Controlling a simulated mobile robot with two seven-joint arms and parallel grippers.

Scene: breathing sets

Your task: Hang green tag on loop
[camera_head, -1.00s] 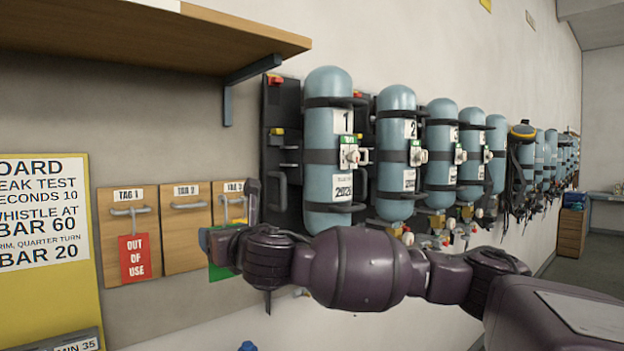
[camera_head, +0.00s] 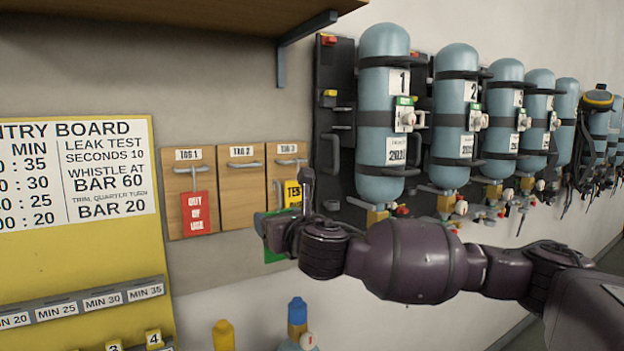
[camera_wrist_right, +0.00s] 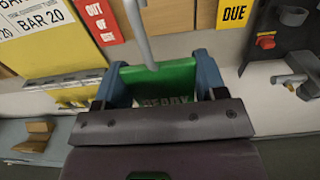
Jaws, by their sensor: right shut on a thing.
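In the head view a piece of the green tag (camera_head: 273,253) shows below my right gripper (camera_head: 262,224), around the lower edges of the TAG 2 and TAG 3 boards. The TAG 2 loop (camera_head: 243,166) is bare. In the wrist view a grey metal bar (camera_wrist_right: 140,32) reaches down over the tag's upper edge; I cannot tell whether they touch. My left gripper is out of view.
A red OUT OF USE tag (camera_head: 197,212) hangs on the TAG 1 board. A yellow tag (camera_head: 292,194) hangs on the TAG 3 board, partly behind my arm. Blue cylinders (camera_head: 384,120) line the wall at right. A shelf (camera_head: 180,12) overhangs above.

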